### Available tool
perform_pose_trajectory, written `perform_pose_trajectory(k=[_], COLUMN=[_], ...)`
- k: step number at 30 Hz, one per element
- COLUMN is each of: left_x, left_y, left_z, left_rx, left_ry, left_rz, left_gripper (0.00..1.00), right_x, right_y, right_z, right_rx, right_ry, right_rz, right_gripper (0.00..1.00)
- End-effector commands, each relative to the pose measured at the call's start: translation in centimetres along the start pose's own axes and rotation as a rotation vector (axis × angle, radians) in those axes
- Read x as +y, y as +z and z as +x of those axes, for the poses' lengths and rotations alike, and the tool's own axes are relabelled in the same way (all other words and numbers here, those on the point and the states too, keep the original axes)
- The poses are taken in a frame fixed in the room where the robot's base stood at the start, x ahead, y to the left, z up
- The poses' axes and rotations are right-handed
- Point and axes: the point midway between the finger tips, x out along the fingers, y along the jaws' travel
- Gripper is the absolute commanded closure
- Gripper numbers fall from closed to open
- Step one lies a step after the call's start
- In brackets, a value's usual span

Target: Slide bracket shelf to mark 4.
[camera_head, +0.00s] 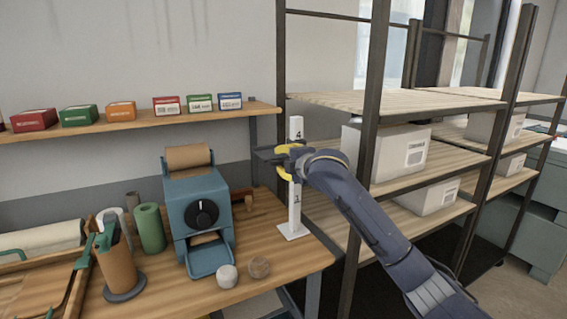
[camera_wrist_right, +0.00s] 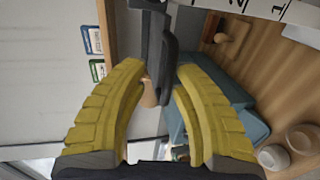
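A white upright post (camera_head: 295,215) with printed numbers stands on the table's right side; a 4 shows near its top and a 1 lower down. A dark grey bracket (camera_head: 265,153) sticks out to the left from the post near the upper marks. It also shows in the right wrist view (camera_wrist_right: 153,35), with a bar-like part between the fingers. My right gripper (camera_head: 283,161) has yellow fingers and is at the bracket, fingers apart. In the wrist view the right gripper (camera_wrist_right: 161,72) straddles the bar; contact is unclear. The gripper hides part of the post. My left gripper is not in view.
A blue dispenser (camera_head: 200,212) with a dial stands left of the post. A wall shelf (camera_head: 150,124) with several small boxes is behind. A dark-framed rack (camera_head: 372,120) with pale boxes stands close on the right. Two small round objects lie at the table's front.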

Motion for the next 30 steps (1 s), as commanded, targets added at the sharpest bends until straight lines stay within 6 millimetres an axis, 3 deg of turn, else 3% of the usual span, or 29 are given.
perform_pose_trajectory(k=[9,14,30], left_x=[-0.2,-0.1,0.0], left_y=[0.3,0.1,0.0], left_z=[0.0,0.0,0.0], left_rx=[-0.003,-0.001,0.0], left_ry=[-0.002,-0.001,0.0], left_rz=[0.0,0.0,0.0], left_gripper=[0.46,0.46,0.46], right_x=[-0.3,-0.3,-0.2], right_y=[0.0,0.1,0.0], right_z=[0.0,-0.9,-9.3], right_rx=[0.0,0.0,-0.001], right_ry=[-0.006,-0.005,-0.003], right_rz=[0.0,-0.002,-0.002], right_gripper=[0.68,0.68,0.68])
